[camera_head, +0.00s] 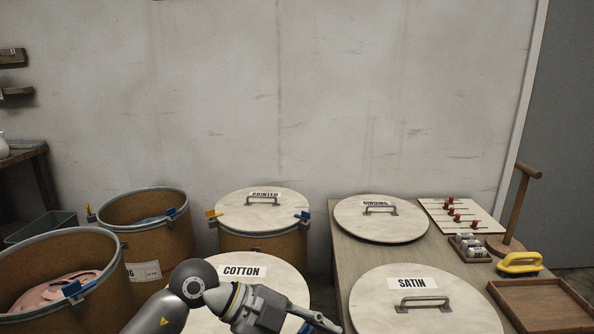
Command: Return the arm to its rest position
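My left arm comes in from the lower left and reaches across the front of the lid labelled COTTON (272,272). My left gripper (322,321) is at the bottom edge of the view, just right of that lid. Its fingers are small and partly cut off, so I cannot tell whether they are open or hold anything. A bit of blue shows beside the fingers, and I cannot tell what it belongs to. My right arm and gripper are not in view.
Two open drums (118,251) (185,238) stand left; the nearer holds pink material. A lidded drum (262,241) stands behind COTTON.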

